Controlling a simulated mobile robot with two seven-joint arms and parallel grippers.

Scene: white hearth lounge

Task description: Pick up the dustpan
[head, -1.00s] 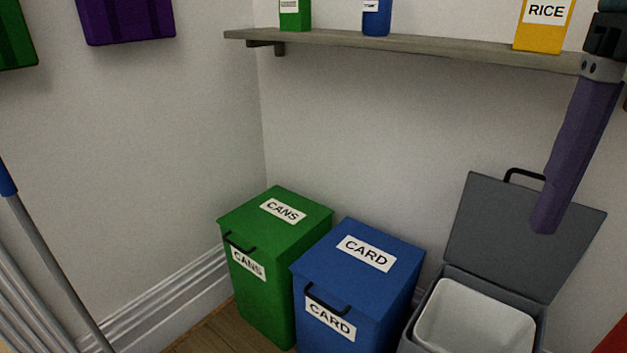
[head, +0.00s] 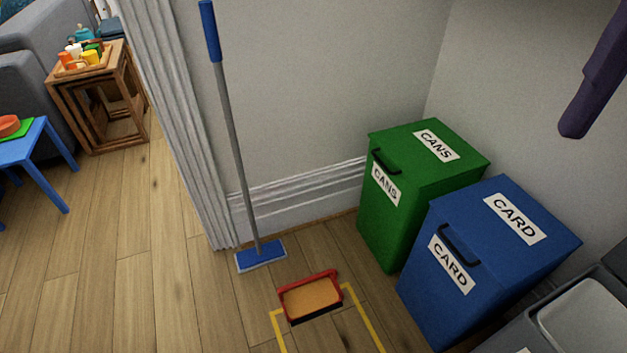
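The dustpan (head: 311,298) lies on the wooden floor in the lower middle of the head view. It has a red rim, a tan inside and a dark front edge. It sits at the far end of a yellow tape outline (head: 277,328) and looks empty. No gripper shows near it. Neither of my grippers is in view.
A blue-headed broom (head: 261,256) leans on the wall behind the dustpan. A green CANS bin (head: 390,231), a blue CARD bin (head: 420,300) and a grey bin (head: 520,335) stand right. A purple bar (head: 597,75), unclear what, hangs top right.

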